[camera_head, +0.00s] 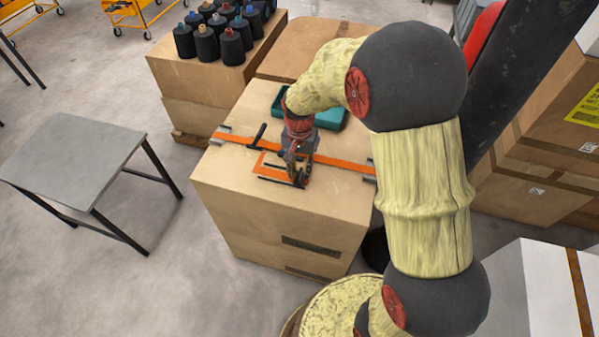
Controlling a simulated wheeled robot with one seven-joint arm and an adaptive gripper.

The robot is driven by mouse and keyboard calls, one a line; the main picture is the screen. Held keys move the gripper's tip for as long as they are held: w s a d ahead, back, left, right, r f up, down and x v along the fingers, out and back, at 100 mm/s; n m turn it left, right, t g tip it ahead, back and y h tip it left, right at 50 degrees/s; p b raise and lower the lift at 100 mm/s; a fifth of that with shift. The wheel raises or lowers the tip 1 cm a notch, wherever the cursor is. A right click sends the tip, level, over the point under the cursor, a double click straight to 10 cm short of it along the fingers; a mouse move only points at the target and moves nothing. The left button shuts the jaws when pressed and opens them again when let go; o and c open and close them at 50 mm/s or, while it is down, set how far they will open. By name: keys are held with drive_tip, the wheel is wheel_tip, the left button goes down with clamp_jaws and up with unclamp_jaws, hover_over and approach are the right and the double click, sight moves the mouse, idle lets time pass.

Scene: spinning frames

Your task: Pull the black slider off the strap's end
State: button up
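An orange strap (345,163) runs across the top of a large cardboard box, with grey metal pieces at both ends. A short black bar (259,134) stands tilted on the strap left of my gripper; I cannot tell whether it is the slider. A second orange piece (262,168) lies in front of the strap, with thin dark bars along it. My gripper (298,181) points down over the right end of this piece. Its fingers are small and dark here, and they hide what lies beneath. I cannot tell whether they are open or hold anything.
A teal tray (329,119) sits behind my gripper on the cardboard box (235,196). Black thread cones (206,45) stand on a box behind left. A grey table (75,160) stands left, with free floor between. More boxes (530,185) are stacked at right.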

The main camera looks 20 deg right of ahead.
drive_tip(key=shift+f, duration=0.3)
drive_tip(key=shift+c, duration=0.4)
clamp_jaws()
drive_tip(key=shift+a, duration=0.1)
idle(0.4)
